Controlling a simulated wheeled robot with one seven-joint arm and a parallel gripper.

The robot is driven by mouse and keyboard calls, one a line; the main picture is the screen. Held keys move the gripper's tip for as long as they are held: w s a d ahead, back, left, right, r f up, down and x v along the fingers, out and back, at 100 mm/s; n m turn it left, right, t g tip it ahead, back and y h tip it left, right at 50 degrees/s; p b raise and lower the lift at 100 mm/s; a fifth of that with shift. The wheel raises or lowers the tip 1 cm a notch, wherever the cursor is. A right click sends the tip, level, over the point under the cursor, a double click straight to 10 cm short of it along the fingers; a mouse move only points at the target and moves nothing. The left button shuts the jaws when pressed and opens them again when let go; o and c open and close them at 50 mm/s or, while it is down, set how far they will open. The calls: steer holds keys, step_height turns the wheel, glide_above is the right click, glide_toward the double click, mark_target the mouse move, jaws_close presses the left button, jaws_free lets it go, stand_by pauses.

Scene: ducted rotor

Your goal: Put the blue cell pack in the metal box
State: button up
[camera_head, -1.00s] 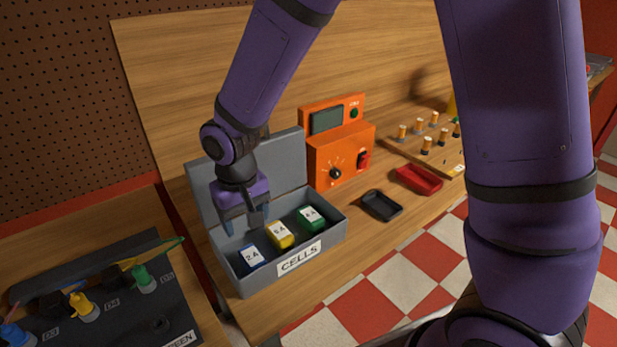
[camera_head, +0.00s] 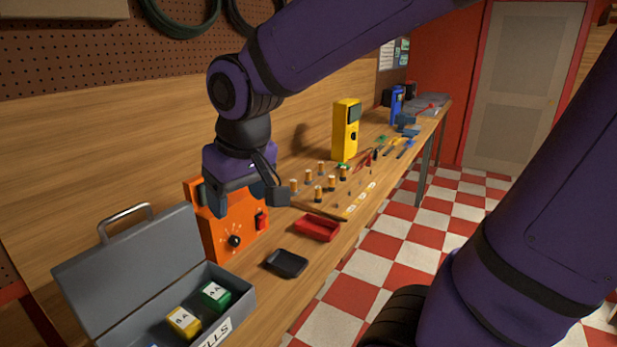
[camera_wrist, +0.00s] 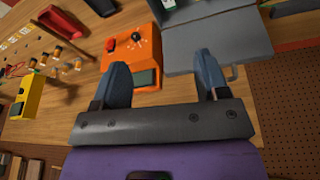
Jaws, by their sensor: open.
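The grey metal box (camera_head: 130,272) stands at the lower left of the head view with its lid raised and a partly cut-off label on its front. Inside it are a green pack (camera_head: 214,295) and a yellow pack (camera_head: 184,321). Only a sliver of the blue cell pack (camera_head: 153,345) shows at the bottom edge, inside the box; the rest is out of frame. My gripper (camera_head: 246,202) is open and empty, in front of the orange device and up and right of the box. The wrist view shows its two spread fingers (camera_wrist: 162,76) with nothing between them.
An orange device (camera_head: 226,232) with a knob and red switch stands beside the box. A black tray (camera_head: 286,263) and a red tray (camera_head: 317,228) lie along the bench front. Behind are a board of upright cylinders (camera_head: 331,185) and a yellow meter (camera_head: 345,130). Checkered floor lies right.

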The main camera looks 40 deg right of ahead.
steer(key=s+d+r+m+t, duration=0.1)
steer(key=s+d+r, duration=0.3)
steer(key=s, duration=0.5)
steer(key=shift+s+d+t, duration=0.3)
steer(key=shift+d+t, duration=0.1)
steer(key=shift+d, duration=0.65)
